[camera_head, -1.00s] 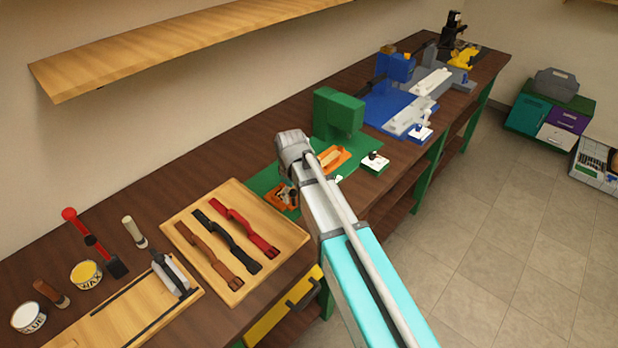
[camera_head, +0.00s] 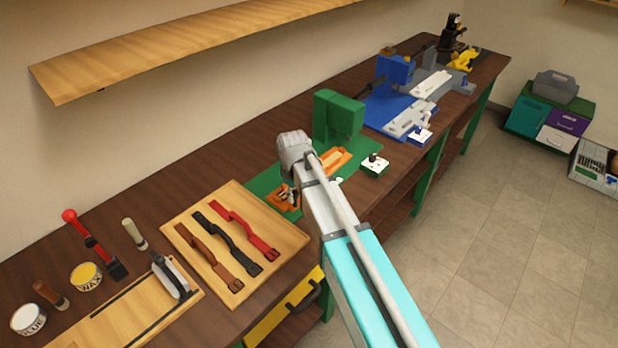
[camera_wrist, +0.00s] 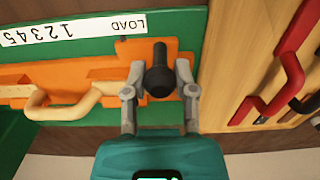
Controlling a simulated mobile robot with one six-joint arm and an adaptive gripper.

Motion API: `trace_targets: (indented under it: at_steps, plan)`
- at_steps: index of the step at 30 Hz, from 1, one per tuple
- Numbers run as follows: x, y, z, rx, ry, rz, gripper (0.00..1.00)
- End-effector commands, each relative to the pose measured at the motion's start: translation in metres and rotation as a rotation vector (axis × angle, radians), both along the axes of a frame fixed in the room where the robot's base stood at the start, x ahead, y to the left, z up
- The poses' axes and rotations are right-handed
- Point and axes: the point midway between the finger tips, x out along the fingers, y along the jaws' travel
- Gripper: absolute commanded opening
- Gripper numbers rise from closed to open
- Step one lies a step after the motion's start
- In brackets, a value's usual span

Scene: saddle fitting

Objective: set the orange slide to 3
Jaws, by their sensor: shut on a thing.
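The orange slide (camera_wrist: 118,75) lies on the green machine base (camera_wrist: 100,24) in the wrist view. Its dark upright knob (camera_wrist: 161,77) stands between the fingers of my gripper (camera_wrist: 160,72), which is shut on it. The white scale strip (camera_wrist: 75,27) reads 1 to 5 and LOAD, upside down in this view. The knob is beside the LOAD end, away from the numbers. A tan strap (camera_wrist: 72,102) lies along the orange part to the left. In the head view my arm hides the knob; some orange shows (camera_head: 282,203) beside the green machine (camera_head: 337,118).
A wooden board (camera_head: 188,222) with brown, black and red straps lies close by. It also shows at the right of the wrist view (camera_wrist: 228,55). Blue (camera_head: 392,95) and grey machines stand farther along the bench. A shelf (camera_head: 190,45) hangs above.

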Motion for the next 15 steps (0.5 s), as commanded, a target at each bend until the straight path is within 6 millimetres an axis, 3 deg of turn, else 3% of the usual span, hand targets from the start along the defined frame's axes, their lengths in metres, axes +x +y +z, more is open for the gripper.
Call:
trace_targets:
  at_steps: [15]
  plan:
    - [0.005,-0.0045,-0.0001,-0.001,0.0,0.0,0.09]
